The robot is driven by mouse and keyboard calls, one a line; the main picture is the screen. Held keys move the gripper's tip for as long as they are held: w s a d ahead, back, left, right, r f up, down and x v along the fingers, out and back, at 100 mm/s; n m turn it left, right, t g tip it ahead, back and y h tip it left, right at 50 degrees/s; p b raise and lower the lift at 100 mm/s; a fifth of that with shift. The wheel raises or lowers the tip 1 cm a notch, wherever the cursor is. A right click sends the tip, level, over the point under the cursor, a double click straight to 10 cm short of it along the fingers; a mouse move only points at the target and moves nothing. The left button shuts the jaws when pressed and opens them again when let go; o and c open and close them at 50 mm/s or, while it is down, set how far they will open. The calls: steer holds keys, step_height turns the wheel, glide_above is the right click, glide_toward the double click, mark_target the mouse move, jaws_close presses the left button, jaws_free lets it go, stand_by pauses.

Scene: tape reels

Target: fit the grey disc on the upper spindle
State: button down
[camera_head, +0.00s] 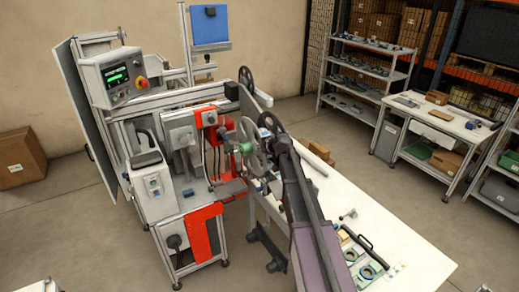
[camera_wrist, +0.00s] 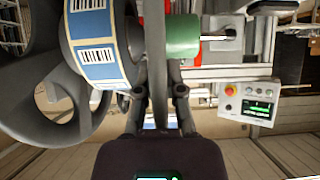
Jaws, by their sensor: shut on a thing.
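The grey disc (camera_head: 252,141) is upright at the front of the machine in the head view. In the wrist view it is nearly edge-on (camera_wrist: 155,50), a narrow dark band. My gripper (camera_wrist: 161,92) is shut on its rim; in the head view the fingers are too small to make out.
A blue-and-white label roll (camera_wrist: 97,45) with a dark reel (camera_wrist: 35,100) lies just left of the disc in the wrist view. The control box (camera_head: 114,76) is at upper left. A white table (camera_head: 372,240) stretches right.

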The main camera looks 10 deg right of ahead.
steer(key=shift+w+d, duration=0.2)
steer(key=shift+d, duration=0.3)
steer(key=c, duration=0.7)
jaws_free()
